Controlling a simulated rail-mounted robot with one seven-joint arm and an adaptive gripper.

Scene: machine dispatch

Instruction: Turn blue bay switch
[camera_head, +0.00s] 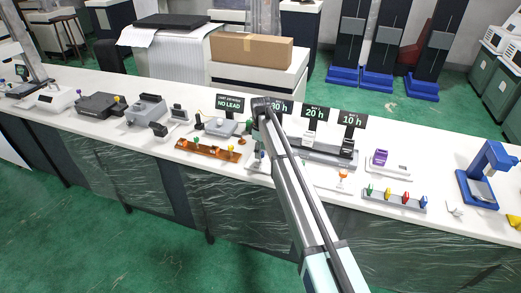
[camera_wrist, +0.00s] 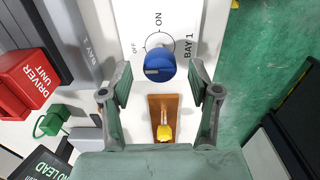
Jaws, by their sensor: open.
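The blue bay switch (camera_wrist: 159,65) is a round blue knob on a white panel marked BAY 1, with OFF at its left and ON above it in the wrist view. A small pale mark shows on the knob's lower left. My gripper (camera_wrist: 160,76) is open, with one finger on each side of the knob in the picture. I cannot tell whether the fingers touch it or how far above it they are. In the head view my arm reaches over the counter near the NO LEAD sign (camera_head: 229,104), and the switch is not discernible there.
A yellow-topped piece (camera_wrist: 164,132) on a brown plate lies between the finger bases in the wrist view. A red DRIVER UNIT block (camera_wrist: 33,82) and a green part (camera_wrist: 49,122) are at left. Time signs (camera_head: 314,113) stand behind; a rack of coloured pieces (camera_head: 394,201) lies right.

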